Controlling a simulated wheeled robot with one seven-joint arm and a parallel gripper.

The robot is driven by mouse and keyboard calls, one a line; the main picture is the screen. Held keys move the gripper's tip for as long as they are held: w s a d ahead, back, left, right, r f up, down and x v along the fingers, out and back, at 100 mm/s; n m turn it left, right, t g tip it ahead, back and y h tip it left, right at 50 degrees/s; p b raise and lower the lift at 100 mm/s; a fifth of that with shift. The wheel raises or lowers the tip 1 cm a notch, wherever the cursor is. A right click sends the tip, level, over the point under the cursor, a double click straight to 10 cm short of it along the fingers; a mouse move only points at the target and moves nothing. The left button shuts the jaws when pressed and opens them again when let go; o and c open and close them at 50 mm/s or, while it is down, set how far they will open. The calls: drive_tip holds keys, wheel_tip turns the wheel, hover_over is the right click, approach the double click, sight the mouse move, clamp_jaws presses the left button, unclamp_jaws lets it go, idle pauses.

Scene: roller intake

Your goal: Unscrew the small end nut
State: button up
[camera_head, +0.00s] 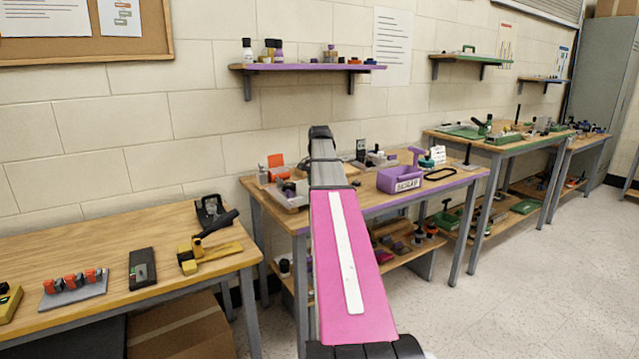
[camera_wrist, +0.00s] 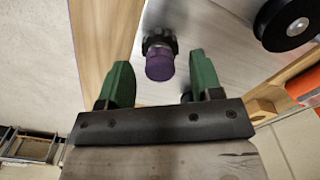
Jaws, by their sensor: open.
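In the wrist view a small purple cylindrical piece (camera_wrist: 159,66) sticks out toward me, with a dark knurled nut or collar (camera_wrist: 158,40) behind it. I cannot tell which of these is the small end nut. Both stand at a grey metal plate (camera_wrist: 215,28). My gripper (camera_wrist: 160,72) is open, one green finger on each side of the purple piece, with clear gaps to both fingers. Nothing is held. In the head view my pink arm reaches over the purple-edged bench (camera_head: 450,187), and my gripper and the nut cannot be made out.
A black roller-like disc (camera_wrist: 288,22) and an orange part (camera_wrist: 303,84) lie right of my gripper in the wrist view. In the head view a purple labelled bin (camera_head: 400,182) stands right of my arm. A wooden table (camera_head: 110,240) with tools is at the left.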

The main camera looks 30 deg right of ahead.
drive_tip(key=m, duration=1.2)
drive_tip(key=shift+m, duration=0.4)
drive_tip(key=m, duration=1.1)
clamp_jaws()
